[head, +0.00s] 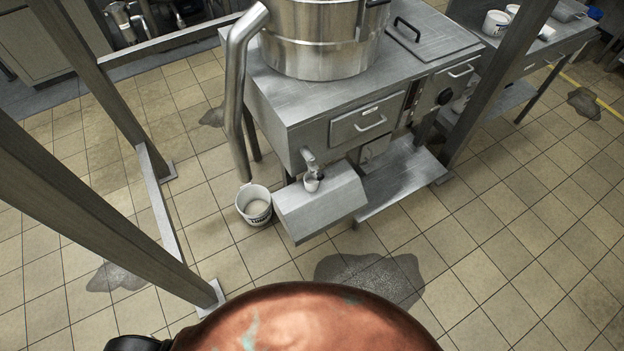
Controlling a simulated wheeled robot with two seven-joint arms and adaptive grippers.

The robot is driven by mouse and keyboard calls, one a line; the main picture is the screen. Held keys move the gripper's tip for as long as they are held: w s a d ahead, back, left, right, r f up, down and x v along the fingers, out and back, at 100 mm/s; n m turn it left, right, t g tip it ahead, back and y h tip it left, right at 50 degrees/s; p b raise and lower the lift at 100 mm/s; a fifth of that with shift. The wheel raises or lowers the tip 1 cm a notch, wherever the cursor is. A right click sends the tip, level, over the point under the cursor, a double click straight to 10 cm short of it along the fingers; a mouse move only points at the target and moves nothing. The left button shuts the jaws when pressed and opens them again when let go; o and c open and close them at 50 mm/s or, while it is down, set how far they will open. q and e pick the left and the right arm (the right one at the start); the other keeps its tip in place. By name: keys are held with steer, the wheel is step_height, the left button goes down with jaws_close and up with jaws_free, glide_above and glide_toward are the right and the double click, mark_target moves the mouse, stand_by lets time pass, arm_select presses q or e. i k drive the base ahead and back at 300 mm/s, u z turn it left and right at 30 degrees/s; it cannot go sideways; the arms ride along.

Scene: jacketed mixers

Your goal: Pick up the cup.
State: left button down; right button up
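A small light-coloured cup (312,184) stands on the sloped steel box (322,206) at the front of the machine. It is directly below a metal tap (308,158), which hides part of its top. The cup is small in the picture, so its contents cannot be made out. Neither my left nor my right gripper is in the head view, and nothing is seen touching the cup.
A white bucket (254,206) with pale contents stands on the tiled floor left of the box. A steel mixer machine (290,95) stands behind. Metal posts (90,215) rise at left. Wet patches (372,277) mark the floor. A side table (545,48) is at upper right.

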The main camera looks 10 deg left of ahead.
mark_target(311, 182)
steer(key=z, duration=2.05)
steer(key=i, duration=2)
steer(key=u, duration=3.3)
